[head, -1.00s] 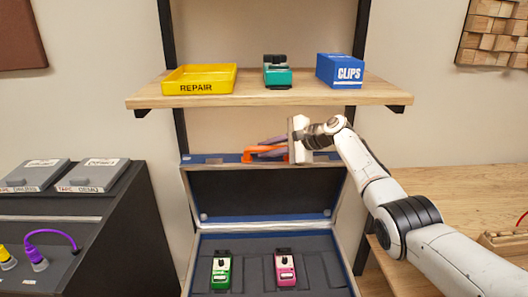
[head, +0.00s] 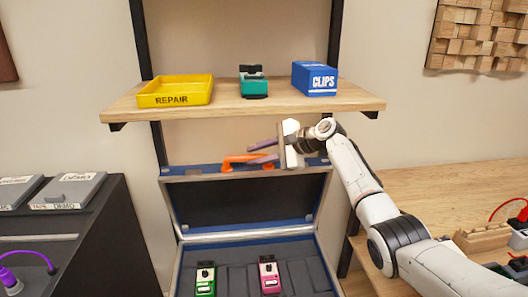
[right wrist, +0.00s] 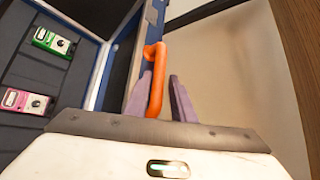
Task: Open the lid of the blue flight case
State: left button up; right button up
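The blue flight case (head: 248,230) stands below the shelf with its lid (head: 245,198) raised and dark lining showing. An orange handle (head: 238,161) sits on the lid's upper edge; it also shows in the right wrist view (right wrist: 156,85). My right gripper (head: 263,151) is at the handle's right side in the head view. In the right wrist view its two purple fingers (right wrist: 163,98) are apart, with the handle's near part between them and a gap to the right finger. My left gripper is out of view.
A wooden shelf (head: 220,109) hangs above the lid, holding a yellow tray (head: 172,99), a teal pedal (head: 253,88) and a blue CLIPS box (head: 315,78). Green (head: 205,279) and pink (head: 269,275) pedals lie in the case. A wooden bench (head: 430,190) is at right.

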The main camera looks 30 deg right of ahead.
jog(key=shift+v, duration=1.8)
